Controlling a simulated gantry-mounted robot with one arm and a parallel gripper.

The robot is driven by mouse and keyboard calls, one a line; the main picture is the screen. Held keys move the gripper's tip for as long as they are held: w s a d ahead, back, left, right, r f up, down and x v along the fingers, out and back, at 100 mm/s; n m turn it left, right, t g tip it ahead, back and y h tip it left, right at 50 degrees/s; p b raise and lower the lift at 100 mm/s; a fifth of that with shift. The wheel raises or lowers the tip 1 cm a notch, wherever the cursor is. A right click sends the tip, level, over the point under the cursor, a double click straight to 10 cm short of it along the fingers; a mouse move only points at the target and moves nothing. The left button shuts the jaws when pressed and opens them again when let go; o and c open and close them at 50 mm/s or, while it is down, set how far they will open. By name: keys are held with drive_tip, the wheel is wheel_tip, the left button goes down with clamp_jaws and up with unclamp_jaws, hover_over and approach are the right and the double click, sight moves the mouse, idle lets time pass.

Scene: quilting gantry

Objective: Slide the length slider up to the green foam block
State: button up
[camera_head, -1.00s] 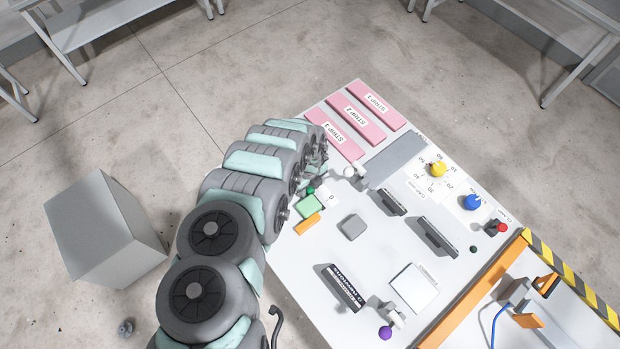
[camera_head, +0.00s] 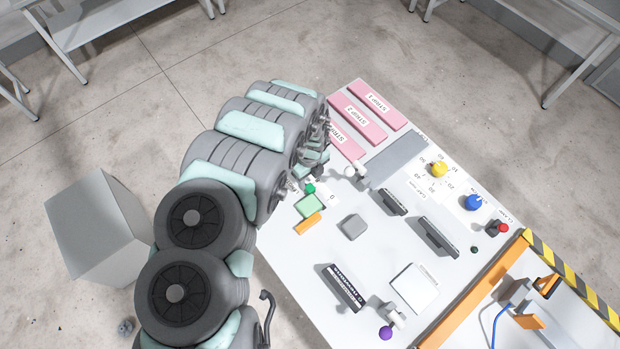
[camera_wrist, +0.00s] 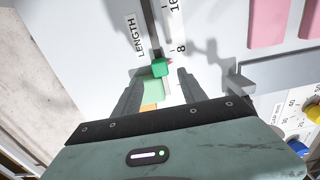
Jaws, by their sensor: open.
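The length slider has a dark green knob (camera_wrist: 160,68) on a dark track (camera_wrist: 155,30) beside the word LENGTH, near the 8 mark; the knob also shows in the head view (camera_head: 310,188). A pale green foam block (camera_wrist: 153,88) lies just below the knob in the wrist view, and also shows in the head view (camera_head: 309,206). My gripper (camera_wrist: 160,72) is open, with one finger on each side of the knob in the wrist view. I cannot tell whether either finger touches it. In the head view my arm hides much of the track.
An orange block (camera_head: 307,223) lies beside the pale green block. A grey block (camera_head: 352,227) and a white-grey upright fitting (camera_head: 357,174) stand nearby to the right. Pink strips (camera_head: 357,118) lie at the back, and yellow (camera_head: 438,169) and blue (camera_head: 473,202) knobs stand farther right.

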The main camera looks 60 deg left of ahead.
sight(310, 187)
wheel_tip(310, 187, up, 4)
drive_tip(key=shift+f+p, duration=0.1)
drive_tip(key=shift+p, duration=0.45)
drive_tip(key=shift+a, duration=0.1)
